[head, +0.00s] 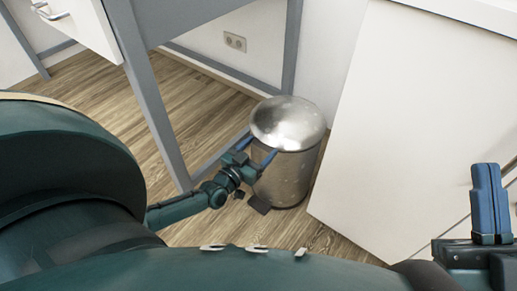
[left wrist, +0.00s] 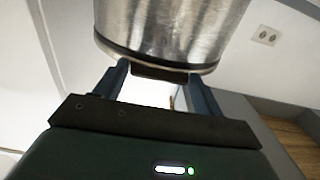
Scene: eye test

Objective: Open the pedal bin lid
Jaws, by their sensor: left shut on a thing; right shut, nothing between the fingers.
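The pedal bin (head: 285,180) is a metal cylinder on the floor with a round shiny lid (head: 288,120) that appears to lie on the body. A dark pedal (head: 259,205) shows at its foot. My left gripper (head: 262,149) is at the lid's near left edge, its blue fingers at the rim. In the left wrist view the fingers (left wrist: 160,80) stand either side of a dark piece at the edge of the metal bin (left wrist: 170,30); I take this piece as part of the lid. My right gripper (head: 487,168) is shut and empty at the right, away from the bin.
A white panel (head: 420,130) stands close at the bin's right. A grey table leg (head: 155,100) is at its left, with a drawer (head: 80,25) above. A wall socket (head: 235,42) is behind. Wooden floor (head: 100,80) is clear at the left.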

